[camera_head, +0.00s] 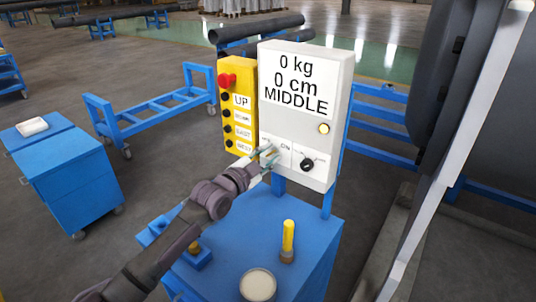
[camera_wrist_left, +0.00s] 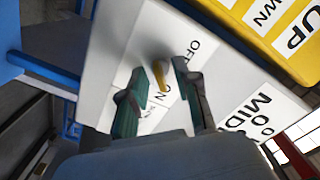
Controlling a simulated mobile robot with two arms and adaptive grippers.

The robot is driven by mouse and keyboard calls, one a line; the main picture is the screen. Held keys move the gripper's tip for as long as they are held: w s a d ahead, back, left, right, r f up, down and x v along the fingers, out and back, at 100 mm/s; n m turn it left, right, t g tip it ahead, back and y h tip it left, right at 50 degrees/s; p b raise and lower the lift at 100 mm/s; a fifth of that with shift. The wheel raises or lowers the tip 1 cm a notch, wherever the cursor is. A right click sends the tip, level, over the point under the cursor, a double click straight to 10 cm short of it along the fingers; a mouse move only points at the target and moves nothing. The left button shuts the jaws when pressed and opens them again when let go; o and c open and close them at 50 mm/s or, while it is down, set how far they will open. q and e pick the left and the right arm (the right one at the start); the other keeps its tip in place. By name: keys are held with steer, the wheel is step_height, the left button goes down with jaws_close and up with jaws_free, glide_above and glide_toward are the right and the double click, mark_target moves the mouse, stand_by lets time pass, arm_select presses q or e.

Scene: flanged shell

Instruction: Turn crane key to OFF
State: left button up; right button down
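The white control box (camera_head: 297,112) stands upright, with a display reading "0 kg", "0 cm", "MIDDLE". The crane key (camera_wrist_left: 159,76) shows in the left wrist view as a small yellow piece on the box's lower panel, near the "ON" and partly seen "OFF" lettering. My left gripper (camera_head: 265,157) is at the box's lower left front. In the left wrist view my left gripper (camera_wrist_left: 160,82) is open, its fingers on either side of the key with gaps visible. In the head view the gripper hides the key. My right gripper is not in view.
A yellow button panel (camera_head: 239,106) is left of the box. A black knob (camera_head: 306,164) is right of the key panel. The blue cabinet (camera_head: 262,232) below carries a yellow-handled item (camera_head: 288,238) and a round pale-topped container (camera_head: 258,285). A large dark shell stands at right.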

arm_select(q)
jaws_close()
